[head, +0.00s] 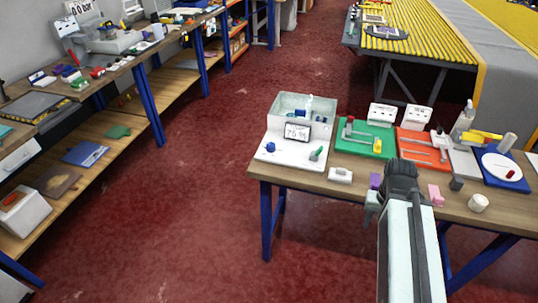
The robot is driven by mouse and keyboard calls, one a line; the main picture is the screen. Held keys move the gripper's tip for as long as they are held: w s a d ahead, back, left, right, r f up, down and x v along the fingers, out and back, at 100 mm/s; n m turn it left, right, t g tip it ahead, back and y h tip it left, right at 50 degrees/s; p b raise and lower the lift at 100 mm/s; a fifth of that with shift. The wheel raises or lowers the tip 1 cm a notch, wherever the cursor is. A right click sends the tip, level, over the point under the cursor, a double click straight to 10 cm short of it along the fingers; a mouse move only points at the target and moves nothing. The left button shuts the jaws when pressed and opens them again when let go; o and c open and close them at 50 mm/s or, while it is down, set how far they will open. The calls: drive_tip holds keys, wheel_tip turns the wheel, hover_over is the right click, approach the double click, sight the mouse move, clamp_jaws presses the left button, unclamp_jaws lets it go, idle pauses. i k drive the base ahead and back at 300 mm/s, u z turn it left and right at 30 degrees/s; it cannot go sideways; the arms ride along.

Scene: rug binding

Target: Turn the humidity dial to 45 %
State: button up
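A white box-shaped unit (283,157) stands at the left end of the right workbench. A grey open tank (287,105) is at its back, with a bottle inside. A small display (297,131) on its front seems to read about 75 %. A blue knob (270,147) sits on the left of its white top and a green lever or knob (316,154) on the right. I cannot tell which one is the humidity dial. My gripper (372,203) is at the bench's front edge, right of the unit and apart from it. Its fingers are too unclear to judge.
On the bench are a small white block (340,175), a purple block (376,180), a green tray (365,140), an orange tray (422,148) and a pink block (435,195). Two white socket boxes stand behind. Red floor left of the bench is clear. A long shelf bench (140,75) runs along the left.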

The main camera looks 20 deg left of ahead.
sight(271, 146)
drive_tip(key=u, duration=2.25)
drive_tip(key=k, duration=0.9)
drive_tip(key=z, duration=1.1)
drive_tip(key=i, duration=1.5)
drive_tip(key=u, duration=0.05)
